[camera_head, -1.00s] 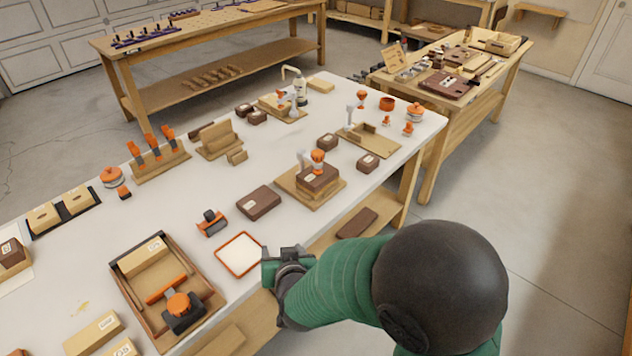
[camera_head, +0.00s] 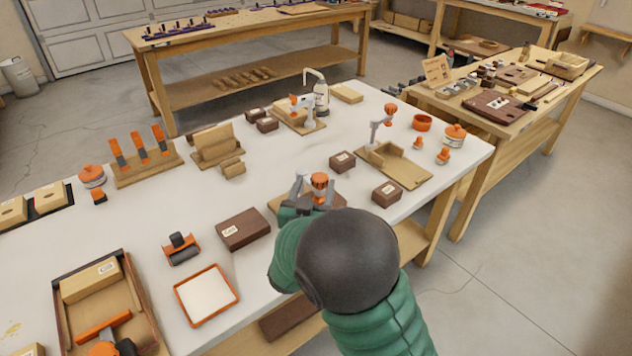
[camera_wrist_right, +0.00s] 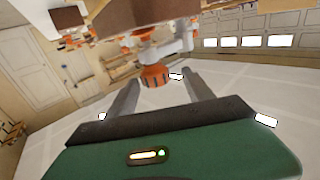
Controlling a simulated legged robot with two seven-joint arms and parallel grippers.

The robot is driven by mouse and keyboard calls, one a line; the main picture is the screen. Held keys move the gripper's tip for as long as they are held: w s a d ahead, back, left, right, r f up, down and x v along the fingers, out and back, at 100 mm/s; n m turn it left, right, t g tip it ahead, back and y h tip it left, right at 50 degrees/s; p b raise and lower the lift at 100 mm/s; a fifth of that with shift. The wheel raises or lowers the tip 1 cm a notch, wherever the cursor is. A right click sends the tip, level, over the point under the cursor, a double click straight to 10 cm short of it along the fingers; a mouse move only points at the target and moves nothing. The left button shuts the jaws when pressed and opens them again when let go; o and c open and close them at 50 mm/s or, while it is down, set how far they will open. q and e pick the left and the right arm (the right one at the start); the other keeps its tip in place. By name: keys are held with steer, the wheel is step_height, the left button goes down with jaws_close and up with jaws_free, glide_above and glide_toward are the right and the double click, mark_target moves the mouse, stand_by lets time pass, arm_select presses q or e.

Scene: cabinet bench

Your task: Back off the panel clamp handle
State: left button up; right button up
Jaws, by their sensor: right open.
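The panel clamp has a grey arm (camera_head: 298,186) and an orange ribbed handle (camera_head: 319,184). It stands on a wooden board with brown panels, now mostly hidden behind my right arm. My right gripper (camera_head: 297,207) is at the near side of the clamp, its fingers partly hidden by my own arm. In the right wrist view the gripper is open, with its two grey fingers apart. The orange handle (camera_wrist_right: 155,76) shows between the fingertips or just beyond them; I cannot tell whether either finger touches it. My left gripper is not in view.
A brown labelled box (camera_head: 243,230) and an orange-rimmed tray (camera_head: 206,296) lie left of the clamp. Small brown boxes (camera_head: 387,194) stand to its right. Another grey clamp with an orange knob (camera_head: 380,128) is farther back. The bench's right front edge is close to my arm.

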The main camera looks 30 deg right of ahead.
mark_target(318, 185)
steer(key=d, duration=0.1)
steer(key=w+d, duration=0.2)
steer(key=d, duration=0.1)
steer(key=shift+f, duration=0.35)
steer(key=shift+a+r, duration=0.25)
steer(key=shift+a, duration=0.45)
steer(key=shift+c, duration=0.4)
steer(key=shift+a, duration=0.15)
steer(key=shift+c, duration=2.4)
steer(key=shift+s+d, duration=0.1)
steer(key=shift+d, duration=0.2)
steer(key=c, duration=0.5)
steer(key=shift+c, duration=1)
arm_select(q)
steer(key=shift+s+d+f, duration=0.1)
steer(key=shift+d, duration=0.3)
arm_select(e)
jaws_close()
arm_select(q)
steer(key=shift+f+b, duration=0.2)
steer(key=shift+b, duration=0.1)
arm_select(e)
steer(key=shift+f+y, duration=0.1)
steer(key=shift+y, duration=0.2)
